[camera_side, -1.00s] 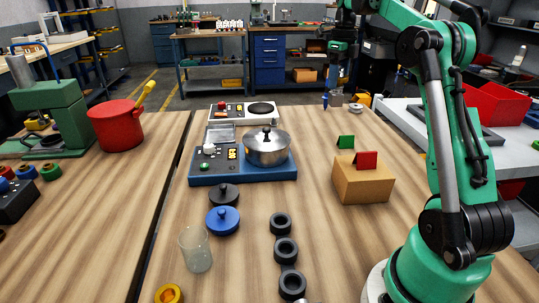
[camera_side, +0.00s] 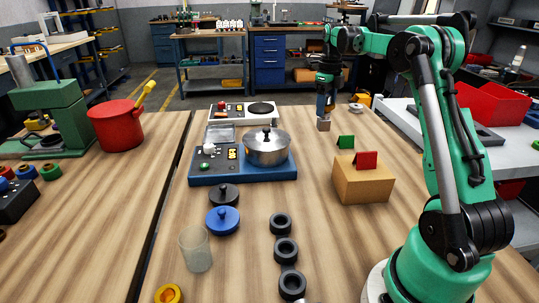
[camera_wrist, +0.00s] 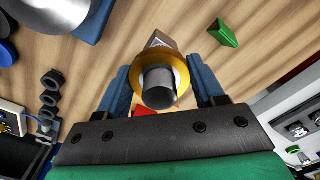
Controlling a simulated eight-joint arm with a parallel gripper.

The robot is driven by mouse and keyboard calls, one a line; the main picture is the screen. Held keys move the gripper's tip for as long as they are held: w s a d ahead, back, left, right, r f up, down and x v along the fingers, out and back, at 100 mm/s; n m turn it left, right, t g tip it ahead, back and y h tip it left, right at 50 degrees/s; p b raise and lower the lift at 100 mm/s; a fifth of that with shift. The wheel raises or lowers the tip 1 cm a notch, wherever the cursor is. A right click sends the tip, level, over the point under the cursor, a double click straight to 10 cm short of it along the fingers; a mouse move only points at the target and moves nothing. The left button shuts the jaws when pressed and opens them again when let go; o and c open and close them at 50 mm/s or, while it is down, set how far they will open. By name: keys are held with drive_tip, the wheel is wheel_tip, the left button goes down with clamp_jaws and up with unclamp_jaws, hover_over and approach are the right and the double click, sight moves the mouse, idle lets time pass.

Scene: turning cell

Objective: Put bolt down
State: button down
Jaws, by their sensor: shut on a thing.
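The bolt, as I take the held piece to be, shows in the wrist view as a dark grey cylinder (camera_wrist: 158,88) with a brass-coloured collar. My gripper (camera_wrist: 162,92) is shut on it, with blue fingers on both sides. In the side view my gripper (camera_side: 326,103) points down over the far right part of the wooden table (camera_side: 300,215). A grey-brown lower end (camera_side: 323,124) shows under the fingers. I cannot tell whether it touches the table. The far end of the piece is partly hidden by the collar in the wrist view.
A green wedge (camera_side: 346,141) stands near my gripper. A tan box (camera_side: 361,184) bears a red wedge (camera_side: 366,161). A steel pot (camera_side: 267,150) sits on a blue stove (camera_side: 243,176) to the left. Several black rings (camera_side: 286,250) lie nearer. Bare tabletop lies between pot and box.

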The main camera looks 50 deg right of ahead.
sight(323, 130)
drive_tip(key=f, duration=0.9)
drive_tip(key=shift+a+f, duration=0.1)
drive_tip(key=shift+a, duration=0.1)
drive_tip(key=shift+f, duration=0.15)
drive_tip(key=shift+c, duration=0.5)
unclamp_jaws()
